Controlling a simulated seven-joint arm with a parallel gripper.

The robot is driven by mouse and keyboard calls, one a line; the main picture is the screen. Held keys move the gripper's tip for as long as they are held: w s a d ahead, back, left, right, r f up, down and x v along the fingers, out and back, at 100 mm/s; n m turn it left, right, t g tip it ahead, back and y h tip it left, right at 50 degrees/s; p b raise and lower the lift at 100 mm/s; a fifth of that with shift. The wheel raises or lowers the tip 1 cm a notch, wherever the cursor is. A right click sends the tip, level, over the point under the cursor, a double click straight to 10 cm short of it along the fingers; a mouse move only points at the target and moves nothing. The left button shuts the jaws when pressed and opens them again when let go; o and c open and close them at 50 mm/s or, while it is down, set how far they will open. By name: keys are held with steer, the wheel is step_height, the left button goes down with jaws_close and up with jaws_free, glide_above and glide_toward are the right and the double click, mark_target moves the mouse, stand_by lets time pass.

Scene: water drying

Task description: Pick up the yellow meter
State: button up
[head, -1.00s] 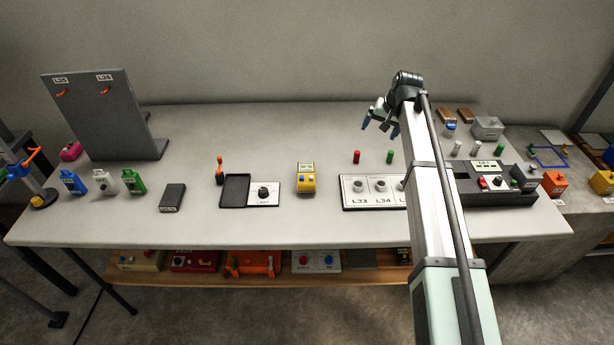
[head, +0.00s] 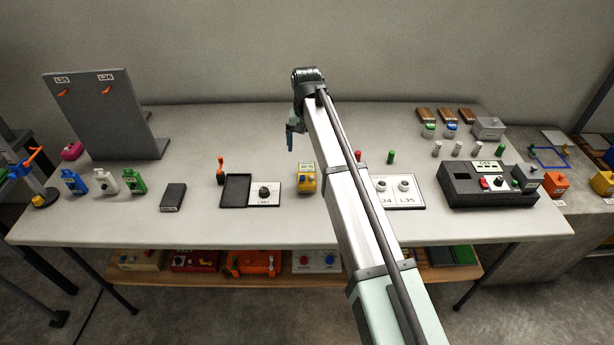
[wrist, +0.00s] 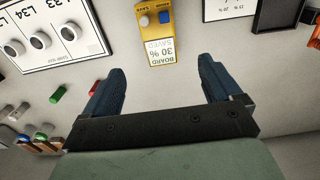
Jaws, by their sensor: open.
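The yellow meter (head: 306,180) stands on the table near its middle, partly covered by my arm in the head view. In the wrist view the yellow meter (wrist: 157,32) is at the top centre, with a white "BOARD SAVED 30 %" label, a blue button and a grey knob. My gripper (head: 290,140) is above the table, behind the meter as the head view sees it. In the wrist view my gripper (wrist: 162,88) is open and empty. Its two blue fingers are spread to either side of the label end, apart from the meter.
A white panel with knobs (wrist: 45,40) lies beside the meter, with a red peg (head: 358,155) and green peg (head: 390,157) behind it. A black tray (head: 236,188) and single-knob panel (head: 264,200) lie left. The table behind the meter is largely clear.

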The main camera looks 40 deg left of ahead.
glide_above(307, 173)
steer(key=f, duration=0.6)
steer(key=shift+w+a, duration=0.25)
steer(key=shift+a, duration=0.05)
steer(key=shift+s+d+f, duration=0.1)
steer(key=shift+d+f, duration=0.05)
steer(key=shift+f, duration=1.2)
steer(key=shift+s+d+f, duration=0.1)
steer(key=shift+f, duration=1.2)
steer(key=shift+c, duration=0.3)
